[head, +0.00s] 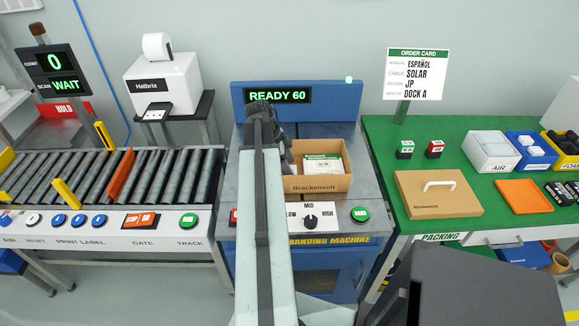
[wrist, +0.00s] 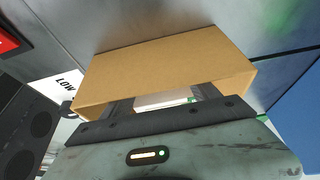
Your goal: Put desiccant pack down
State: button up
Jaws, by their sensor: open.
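An open cardboard box (head: 318,184) marked Brackenvoll stands on the banding machine; it also fills much of the wrist view (wrist: 165,65). A white item with a green-marked label (head: 323,164) lies inside it, and part of a white item with green shows between the fingers in the wrist view (wrist: 165,100). I cannot tell whether a desiccant pack is among the contents. My gripper (wrist: 163,98) is open, its fingers at the box opening. In the head view my arm hides most of the gripper, left of the box.
The banding machine (head: 345,135) reads READY 60. A roller conveyor (head: 150,185) lies left. The green packing bench (head: 385,140) at right holds a handled cardboard case (head: 438,194), an orange tray (head: 523,196) and bins, including a white AIR bin (head: 491,151).

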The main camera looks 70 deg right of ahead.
jog(key=p+v, duration=1)
jog(key=v, duration=0.2)
jog(key=shift+r, duration=0.1)
jog(key=w+a+f+n+t, duration=0.1)
jog(key=w+a+n+t, duration=0.2)
jog(key=w+a+n, duration=2)
jog(key=a+n, duration=0.1)
jog(key=a, duration=0.8)
jog(key=w+a+n+y, duration=0.1)
jog(key=w+a+n, duration=0.3)
jog(key=a, duration=0.8)
jog(key=w+a+n+t, duration=0.1)
jog(key=w+a+n, duration=0.2)
jog(key=a, duration=0.9)
jog(key=shift+w+a+f+n+y, duration=0.2)
jog(key=shift+w+f+n+y, duration=0.1)
jog(key=shift+w+f+n, duration=0.1)
